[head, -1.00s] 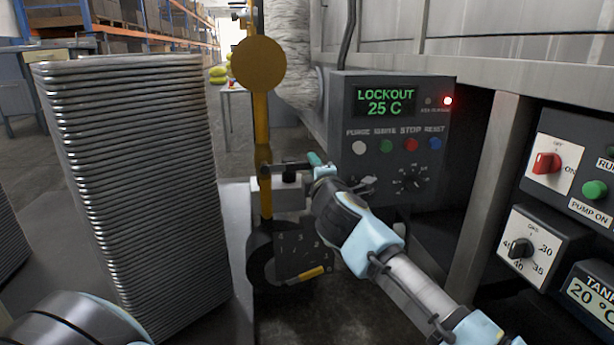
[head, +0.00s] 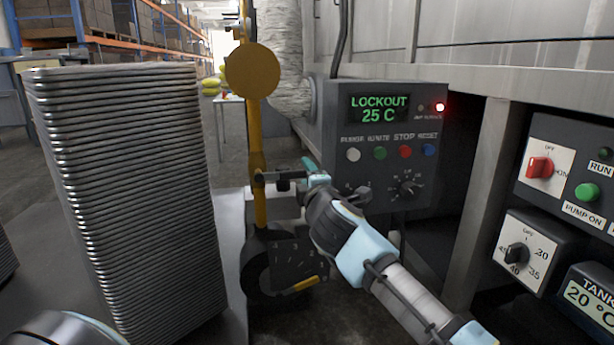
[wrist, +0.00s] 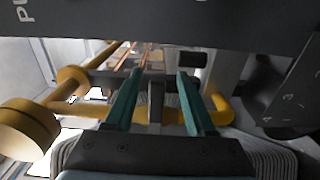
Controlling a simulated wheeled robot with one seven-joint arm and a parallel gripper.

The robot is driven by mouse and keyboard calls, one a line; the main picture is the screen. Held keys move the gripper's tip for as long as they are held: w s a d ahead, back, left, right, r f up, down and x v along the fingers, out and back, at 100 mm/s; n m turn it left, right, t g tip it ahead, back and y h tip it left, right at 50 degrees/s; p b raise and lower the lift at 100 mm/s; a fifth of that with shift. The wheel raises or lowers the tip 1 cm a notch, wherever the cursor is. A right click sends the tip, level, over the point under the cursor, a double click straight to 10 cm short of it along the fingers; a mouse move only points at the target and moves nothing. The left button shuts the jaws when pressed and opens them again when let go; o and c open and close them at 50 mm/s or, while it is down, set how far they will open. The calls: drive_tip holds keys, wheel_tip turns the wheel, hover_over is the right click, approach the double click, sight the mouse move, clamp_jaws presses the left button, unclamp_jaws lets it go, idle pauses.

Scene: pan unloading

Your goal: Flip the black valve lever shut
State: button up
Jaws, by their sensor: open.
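The black valve lever (head: 268,179) sits on the upright yellow gas pipe (head: 256,150), below a round yellow disc. In the wrist view the lever (wrist: 104,80) is a dark bar running crosswise past the fingertips. My gripper (head: 308,174) is just right of the lever, with its teal fingers pointing toward the pipe. In the wrist view the gripper (wrist: 161,75) is open, its two fingers apart with part of the valve showing between them. I cannot tell whether either finger touches the lever. My gripper hides part of the valve in the head view.
The control box (head: 378,140) behind my gripper reads LOCKOUT 25 C, with a red lamp lit. A tall stack of metal pans (head: 125,190) stands left of the pipe. A dark dial plate (head: 295,262) is below the valve. A pump panel (head: 570,175) is at the right.

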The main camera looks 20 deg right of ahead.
drive_tip(key=shift+r, duration=0.1)
wheel_tip(320, 180, up, 10)
drive_tip(key=p, duration=0.6)
